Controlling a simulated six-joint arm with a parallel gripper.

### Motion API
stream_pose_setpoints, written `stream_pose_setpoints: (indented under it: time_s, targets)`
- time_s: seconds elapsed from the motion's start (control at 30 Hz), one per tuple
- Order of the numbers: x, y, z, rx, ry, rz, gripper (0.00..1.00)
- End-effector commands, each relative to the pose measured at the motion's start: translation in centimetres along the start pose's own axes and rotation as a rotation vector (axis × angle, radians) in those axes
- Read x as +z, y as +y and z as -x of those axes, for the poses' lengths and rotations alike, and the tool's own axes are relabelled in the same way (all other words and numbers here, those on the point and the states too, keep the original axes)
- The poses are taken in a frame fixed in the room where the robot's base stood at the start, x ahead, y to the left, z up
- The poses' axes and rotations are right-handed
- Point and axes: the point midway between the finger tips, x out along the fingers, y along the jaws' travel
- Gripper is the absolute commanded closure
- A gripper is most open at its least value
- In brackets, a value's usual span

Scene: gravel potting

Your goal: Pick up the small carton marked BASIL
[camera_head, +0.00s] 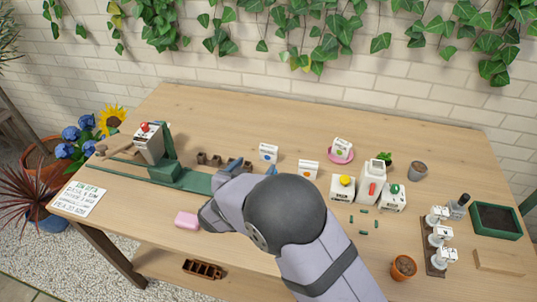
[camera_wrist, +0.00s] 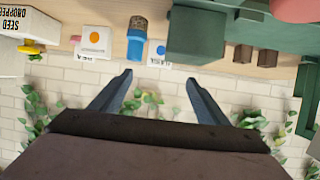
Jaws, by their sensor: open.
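Several small white cartons stand on the wooden table, and their print is too small to read, so I cannot tell which says BASIL. One with a blue dot (camera_head: 268,153) stands near the table's back, and one with an orange dot (camera_head: 308,170) stands right of it. A third with a green mark (camera_head: 342,146) is on a pink saucer (camera_head: 341,158). In the wrist view the orange-dot carton (camera_wrist: 95,42) and blue-dot carton (camera_wrist: 160,51) appear upside down beyond the fingertips. My gripper (camera_wrist: 158,79) is open and empty, apart from both. My arm hides much of it in the head view.
A green tool (camera_head: 185,175) with a hopper stands left. Larger white containers (camera_head: 371,184), a terracotta pot (camera_head: 403,267) and a green tray (camera_head: 497,220) stand right. A blue brown-topped object (camera_wrist: 137,38) is between the two dotted cartons in the wrist view.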

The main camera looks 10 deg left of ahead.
Motion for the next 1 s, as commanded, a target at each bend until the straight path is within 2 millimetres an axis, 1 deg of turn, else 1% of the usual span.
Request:
stream_pose_setpoints:
  time_s: [0.4, 0.53, 0.83, 1.0]
  targets:
    - [-0.1, 0.1, -5.4, 0.002, -0.001, -0.001, 0.31]
    - [0.0, 0.1, -6.3, -0.001, -0.002, -0.001, 0.31]
    - [-0.1, 0.1, -7.0, -0.001, -0.001, -0.001, 0.31]
    - [-0.1, 0.2, -8.8, 0.002, -0.002, -0.001, 0.31]
